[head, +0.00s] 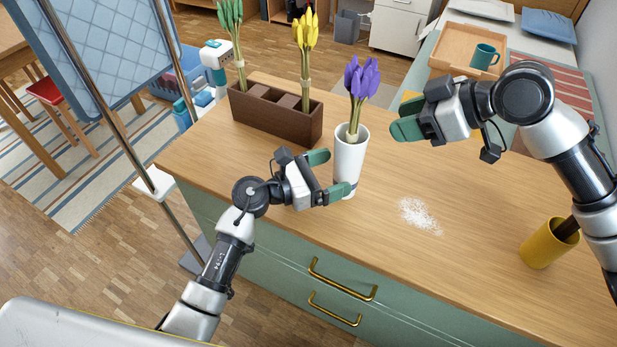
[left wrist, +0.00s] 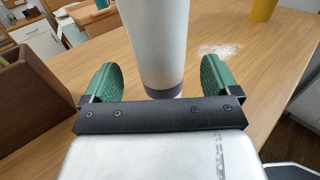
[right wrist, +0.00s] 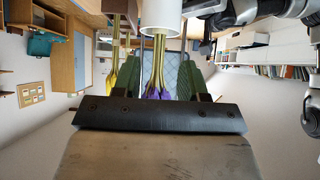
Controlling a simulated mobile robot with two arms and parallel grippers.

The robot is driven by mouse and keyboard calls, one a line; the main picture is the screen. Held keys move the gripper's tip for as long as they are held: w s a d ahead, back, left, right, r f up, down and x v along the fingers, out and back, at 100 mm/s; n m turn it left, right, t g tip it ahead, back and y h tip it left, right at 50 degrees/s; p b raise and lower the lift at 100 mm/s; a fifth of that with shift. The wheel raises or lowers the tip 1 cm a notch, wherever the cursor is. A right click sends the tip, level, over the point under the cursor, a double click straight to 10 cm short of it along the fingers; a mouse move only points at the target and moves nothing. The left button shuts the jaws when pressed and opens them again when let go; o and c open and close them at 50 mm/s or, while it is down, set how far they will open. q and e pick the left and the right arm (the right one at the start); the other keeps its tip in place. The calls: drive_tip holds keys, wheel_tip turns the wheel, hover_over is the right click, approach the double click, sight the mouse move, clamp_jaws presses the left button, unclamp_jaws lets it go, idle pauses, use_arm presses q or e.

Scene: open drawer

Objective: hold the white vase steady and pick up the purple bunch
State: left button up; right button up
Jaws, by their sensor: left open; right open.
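The white vase (head: 347,160) stands upright on the wooden counter, with the purple bunch (head: 360,82) rising out of it. My left gripper (head: 330,173) is open with its green fingers on either side of the vase's lower body. In the left wrist view the vase (left wrist: 152,40) is between the fingers, with gaps visible at both sides. My right gripper (head: 400,115) is open, to the right of the bunch in the head view. In the right wrist view the purple bunch (right wrist: 158,84) appears between its fingers; the head view shows them apart from it.
A brown divided box (head: 275,118) with green and yellow bunches stands left of the vase. White powder (head: 420,215) lies on the counter (head: 400,260). A yellow pot (head: 545,243) stands at right. A tray (head: 450,50) with a teal mug (head: 484,56) is at the back.

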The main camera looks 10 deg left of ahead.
sight(335, 172)
use_arm(q)
drive_tip(key=shift+x, duration=1.95)
drive_tip(key=shift+c, duration=0.3)
